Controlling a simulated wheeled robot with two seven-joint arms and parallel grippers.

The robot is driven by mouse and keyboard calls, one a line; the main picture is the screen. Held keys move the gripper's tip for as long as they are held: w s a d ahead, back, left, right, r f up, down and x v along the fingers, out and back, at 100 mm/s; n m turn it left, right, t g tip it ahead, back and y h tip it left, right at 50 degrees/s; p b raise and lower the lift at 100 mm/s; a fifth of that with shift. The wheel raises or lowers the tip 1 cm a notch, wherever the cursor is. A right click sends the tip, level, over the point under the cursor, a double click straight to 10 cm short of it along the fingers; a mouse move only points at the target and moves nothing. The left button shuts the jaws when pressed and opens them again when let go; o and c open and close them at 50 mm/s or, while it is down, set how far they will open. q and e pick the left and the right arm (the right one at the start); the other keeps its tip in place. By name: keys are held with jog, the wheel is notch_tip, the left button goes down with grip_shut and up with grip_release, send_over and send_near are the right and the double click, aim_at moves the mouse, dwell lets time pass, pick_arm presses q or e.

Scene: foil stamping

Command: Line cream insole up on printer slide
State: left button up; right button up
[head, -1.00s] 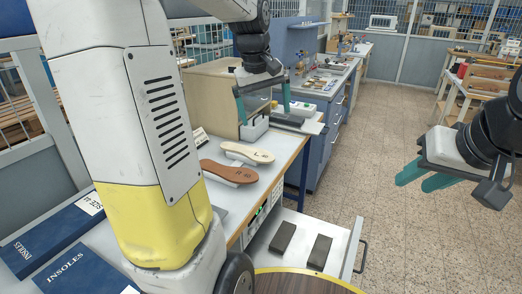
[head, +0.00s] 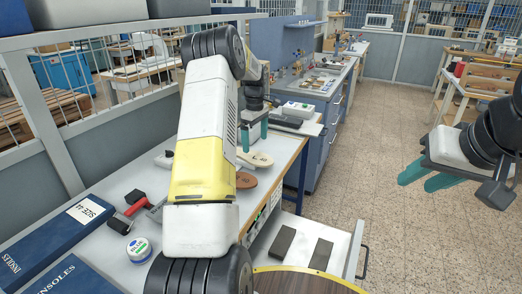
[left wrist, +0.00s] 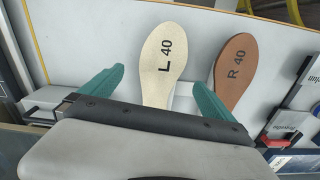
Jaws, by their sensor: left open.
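The cream insole, marked L 40, lies flat on the white bench; its light end (head: 259,160) shows in the head view, and more of it (left wrist: 161,55) shows in the left wrist view. My left gripper (head: 254,143) is open and empty over the insole. In the left wrist view its two green fingers (left wrist: 158,80) stand on either side of the insole's lower part, with no visible contact. The brown insole (left wrist: 233,68), marked R 40, lies beside the cream one. My right gripper (head: 425,179) is open and empty over the floor at right. My left arm hides most of the printer; I cannot make out its slide.
On the bench are blue INSOLES boxes (head: 60,235), a red-handled tool (head: 135,207) and a round tin (head: 139,249). An open drawer (head: 335,232) with two dark blocks juts out at the front. A grey device (head: 298,110) stands beyond the bench.

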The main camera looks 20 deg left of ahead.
aim_at(255, 156)
pick_arm(q)
notch_tip(255, 156, down, 6)
jog(key=shift+s+a, duration=0.1)
jog(key=c, duration=1.3)
jog(key=shift+c, duration=0.5)
jog(key=shift+r, duration=0.2)
